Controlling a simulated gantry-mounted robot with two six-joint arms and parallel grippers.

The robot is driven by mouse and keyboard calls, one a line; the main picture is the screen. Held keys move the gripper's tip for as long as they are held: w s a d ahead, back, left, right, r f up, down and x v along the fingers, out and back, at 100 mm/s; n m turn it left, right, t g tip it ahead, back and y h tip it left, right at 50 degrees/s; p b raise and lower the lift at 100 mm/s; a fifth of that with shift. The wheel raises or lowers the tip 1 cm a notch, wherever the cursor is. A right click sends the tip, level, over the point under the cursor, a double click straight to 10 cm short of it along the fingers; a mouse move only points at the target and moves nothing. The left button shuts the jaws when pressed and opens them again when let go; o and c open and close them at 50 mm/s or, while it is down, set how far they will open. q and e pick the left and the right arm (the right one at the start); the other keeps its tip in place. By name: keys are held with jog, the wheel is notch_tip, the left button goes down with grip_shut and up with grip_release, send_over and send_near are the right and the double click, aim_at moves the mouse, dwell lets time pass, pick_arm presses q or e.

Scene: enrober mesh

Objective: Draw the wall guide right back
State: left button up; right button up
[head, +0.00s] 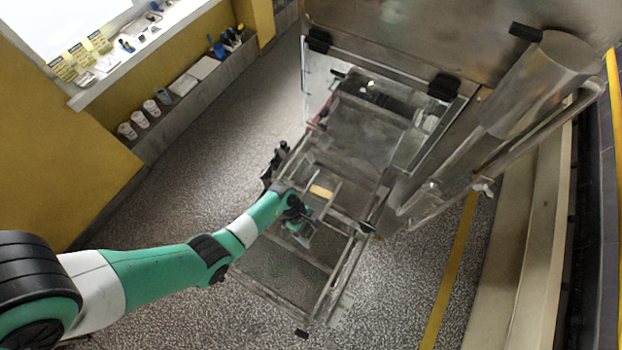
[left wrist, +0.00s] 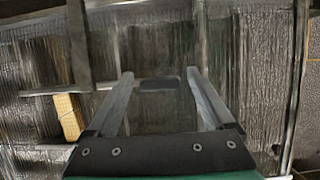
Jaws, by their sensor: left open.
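My left gripper (head: 304,232) is over the near part of the mesh belt (head: 280,272) in the head view. Its two fingers (left wrist: 160,78) are apart in the left wrist view. A small dark block (left wrist: 160,84) shows between the fingertips; I cannot tell whether they touch it. A thin metal bar (head: 331,199) crosses the mesh frame just beyond the gripper, near a yellow block (head: 321,191). The yellow block (left wrist: 68,116) is left of the fingers in the left wrist view. I cannot tell for certain which bar is the wall guide. My right gripper is out of view.
A clear panelled hood (head: 315,82) stands over the far end of the belt. A large metal cylinder (head: 545,85) is at the right. A ledge with white cups (head: 139,119) runs along the left wall. The speckled floor is clear.

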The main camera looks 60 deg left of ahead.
pick_arm(q)
jog(key=shift+c, duration=0.2)
grip_shut()
dwell(0.3)
